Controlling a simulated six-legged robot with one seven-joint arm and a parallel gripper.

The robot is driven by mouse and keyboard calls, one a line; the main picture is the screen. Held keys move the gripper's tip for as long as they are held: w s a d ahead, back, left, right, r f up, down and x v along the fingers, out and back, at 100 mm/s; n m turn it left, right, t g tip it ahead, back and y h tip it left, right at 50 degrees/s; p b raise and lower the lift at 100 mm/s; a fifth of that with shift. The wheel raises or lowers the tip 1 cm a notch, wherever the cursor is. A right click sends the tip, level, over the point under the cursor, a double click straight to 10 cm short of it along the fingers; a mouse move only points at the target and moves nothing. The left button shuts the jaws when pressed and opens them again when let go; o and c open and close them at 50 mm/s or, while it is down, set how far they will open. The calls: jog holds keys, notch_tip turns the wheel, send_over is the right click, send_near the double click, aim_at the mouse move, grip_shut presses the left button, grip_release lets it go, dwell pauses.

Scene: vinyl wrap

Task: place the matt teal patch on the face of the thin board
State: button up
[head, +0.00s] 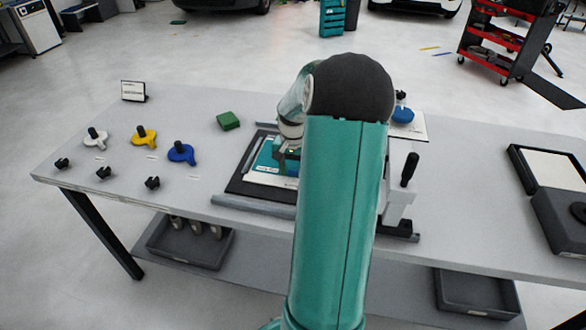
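A teal sheet (266,158) with a white lower strip lies in a dark flat frame (240,186) at the middle of the table. I cannot tell whether this sheet is the matt teal patch or the face of the thin board. My gripper (283,163) is low over its right side, partly hidden by my teal arm; its fingertips are unclear, and I cannot tell whether it touches or holds anything. A pale flat board (418,127) lies behind my arm to the right, with a blue round piece (403,115) with a dark knob on it.
White (96,140), yellow (144,138) and blue (181,153) knobbed pieces sit at left, with several small black knobs in front. A green block (228,121) stands behind the frame. A black-handled device (408,180) is right of my arm. An open black case (550,168) is far right.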

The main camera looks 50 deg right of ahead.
notch_tip(320, 180, up, 12)
jog(key=r, duration=0.1)
jog(key=w+a+r+n+h, duration=0.1)
jog(key=w+a+r+n, duration=0.1)
jog(key=a, duration=0.4)
jog(key=w+a+r+n, duration=0.1)
jog(key=a+r, duration=0.1)
jog(key=a, duration=0.4)
jog(key=s+a+r+n+t, duration=0.2)
jog(key=a+n, duration=0.1)
jog(key=a, duration=0.7)
jog(key=s+a+r+n+t, duration=0.1)
jog(key=s+a+r+n, duration=0.15)
jog(key=a, duration=0.75)
jog(key=s+a+f+n+t+y, duration=0.1)
jog(key=s+a+n+t, duration=0.1)
jog(key=s+a+n, duration=0.3)
jog(key=s+a, duration=0.1)
jog(key=a, duration=0.3)
jog(key=shift+a+f+t, duration=0.2)
jog(key=shift+f+t, duration=0.05)
jog(key=shift+t, duration=0.05)
jog(key=shift+s, duration=0.1)
